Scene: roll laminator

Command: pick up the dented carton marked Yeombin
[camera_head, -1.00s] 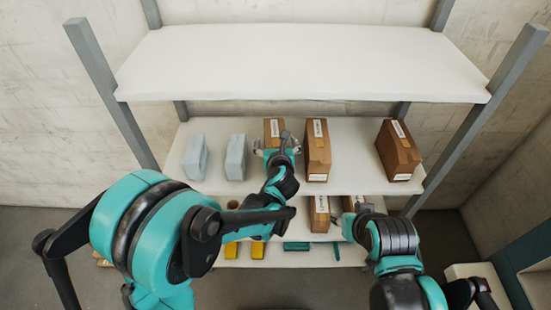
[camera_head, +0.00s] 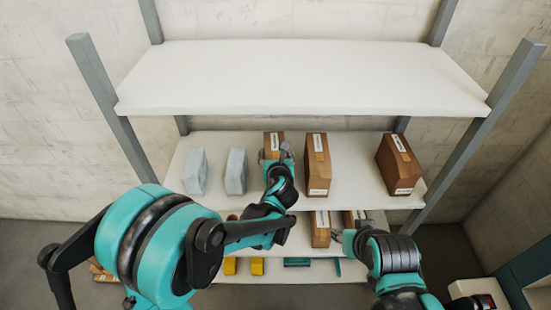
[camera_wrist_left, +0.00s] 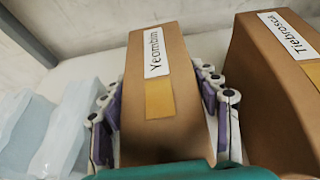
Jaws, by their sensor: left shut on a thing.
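The brown carton marked Yeombin (camera_wrist_left: 148,95) stands upright on the middle shelf. Its white label and a tan tape strip face the left wrist camera, and I cannot make out a dent. In the head view the carton (camera_head: 274,142) shows behind my left gripper (camera_head: 276,158), which hides its lower part. My left gripper (camera_wrist_left: 165,115) has its jointed, purple-padded fingers shut on both sides of the carton. I cannot tell whether the carton is clear of the shelf. My right gripper (camera_head: 347,238) is by the lower shelf, with its fingers mostly hidden.
A carton labelled like Tiebrasck (camera_wrist_left: 275,95) stands close right of the held one, also in the head view (camera_head: 318,168). Another carton (camera_head: 399,165) stands farther right. Two pale blue packs (camera_head: 195,172) stand left. The upper shelf (camera_head: 300,80) is empty; the lower holds cartons.

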